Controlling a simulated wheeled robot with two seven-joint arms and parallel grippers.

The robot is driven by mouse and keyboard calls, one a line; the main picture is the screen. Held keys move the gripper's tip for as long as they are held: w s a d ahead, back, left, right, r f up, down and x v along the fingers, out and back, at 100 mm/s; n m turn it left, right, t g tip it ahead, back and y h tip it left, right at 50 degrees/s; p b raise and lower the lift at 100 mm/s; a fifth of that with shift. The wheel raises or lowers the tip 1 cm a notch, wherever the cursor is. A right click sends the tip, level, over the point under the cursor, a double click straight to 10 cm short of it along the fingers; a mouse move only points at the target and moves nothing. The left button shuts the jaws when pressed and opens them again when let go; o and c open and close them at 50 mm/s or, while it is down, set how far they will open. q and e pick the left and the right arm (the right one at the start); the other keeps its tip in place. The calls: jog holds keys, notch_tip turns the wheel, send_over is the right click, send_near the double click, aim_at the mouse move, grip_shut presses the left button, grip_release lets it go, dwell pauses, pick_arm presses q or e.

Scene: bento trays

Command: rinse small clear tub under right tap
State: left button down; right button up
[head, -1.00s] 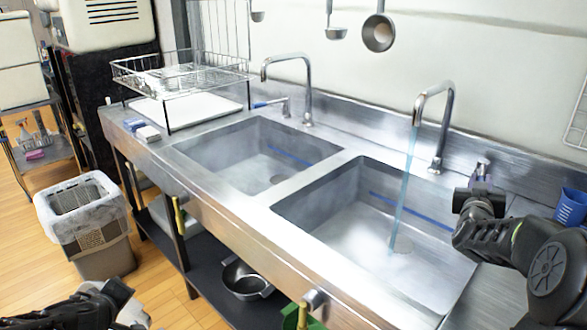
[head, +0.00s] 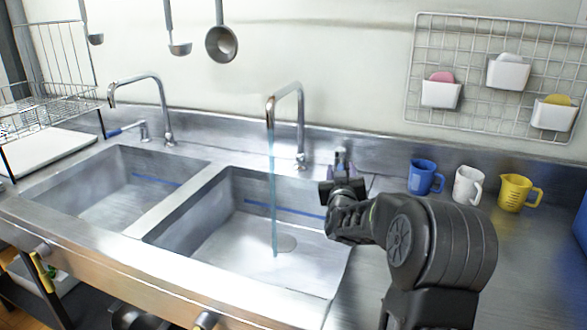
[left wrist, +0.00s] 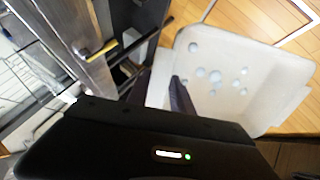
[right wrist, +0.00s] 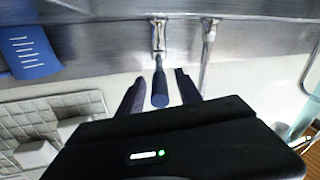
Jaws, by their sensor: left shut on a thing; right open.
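The right tap (head: 299,125) runs a thin blue stream into the right basin (head: 215,255). My right gripper (head: 343,188) is open at the tap's lever, which it partly hides in the head view. In the right wrist view, the blue lever handle (right wrist: 160,88) stands between the open fingers of that gripper (right wrist: 159,92); contact cannot be told. In the left wrist view, my left gripper (left wrist: 163,92) is shut on the edge of a pale clear tub (left wrist: 262,95) with several bluish spots. The tub is held over the floor, outside the head view.
The left basin (head: 95,200) lies beside the right one, with its own tap (head: 160,105). Ladles (head: 221,44) hang above. A wire rack (head: 60,108) stands at left.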

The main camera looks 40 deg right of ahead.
jog(key=v, duration=0.6)
jog(key=shift+s+a, duration=0.25)
jog(key=shift+r, duration=0.1)
